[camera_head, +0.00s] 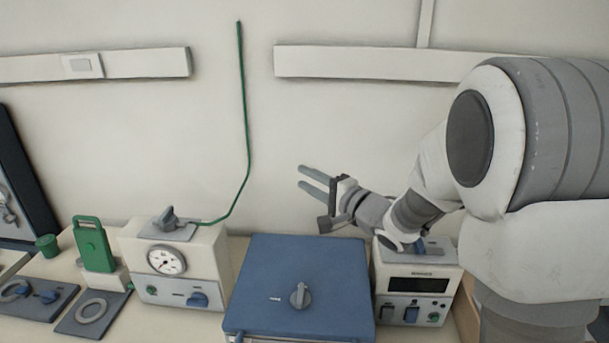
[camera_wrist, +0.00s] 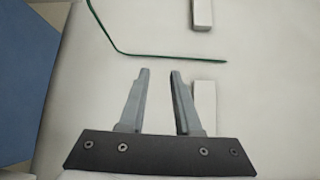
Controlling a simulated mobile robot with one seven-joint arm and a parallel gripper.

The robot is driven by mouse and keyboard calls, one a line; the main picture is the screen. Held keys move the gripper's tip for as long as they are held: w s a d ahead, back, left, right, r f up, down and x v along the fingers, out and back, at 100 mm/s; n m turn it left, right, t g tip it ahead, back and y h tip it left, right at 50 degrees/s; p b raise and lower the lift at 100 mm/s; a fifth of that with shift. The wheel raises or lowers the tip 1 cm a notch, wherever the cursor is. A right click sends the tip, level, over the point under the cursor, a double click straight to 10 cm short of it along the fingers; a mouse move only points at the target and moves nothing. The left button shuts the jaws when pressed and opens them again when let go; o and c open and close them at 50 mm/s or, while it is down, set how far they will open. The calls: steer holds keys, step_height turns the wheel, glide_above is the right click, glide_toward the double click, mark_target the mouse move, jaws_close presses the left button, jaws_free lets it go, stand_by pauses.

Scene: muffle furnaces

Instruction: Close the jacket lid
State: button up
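A blue panel with a grey knob (camera_head: 300,296), which looks like the jacket lid (camera_head: 270,270), tops the middle unit in the head view. A thin pale strip of the unit shows under its front edge. I cannot tell whether it sits fully flush. A blue surface, probably the same lid, shows at the left of the wrist view (camera_wrist: 22,85). My gripper (camera_head: 301,177) is above and behind the lid's back edge, in front of the wall, pointing left. Its two fingers (camera_wrist: 160,73) are apart with nothing between them.
A gauge unit (camera_head: 180,262) stands left of the lid and a display unit (camera_head: 416,285) right of it, under my arm. A green cord (camera_head: 247,150) runs up the wall from the gauge unit. Farther left are a green block (camera_head: 95,247) and flat dark plates (camera_head: 93,312).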

steer(key=shift+w+a, duration=0.5)
jaws_close()
steer(key=shift+c, duration=2.4)
jaws_free()
steer(key=o, duration=0.5)
steer(key=shift+d, duration=0.1)
steer(key=b+v, duration=0.1)
steer(key=v, duration=1.6)
steer(key=shift+s+b, duration=0.2)
steer(key=shift+b, duration=0.2)
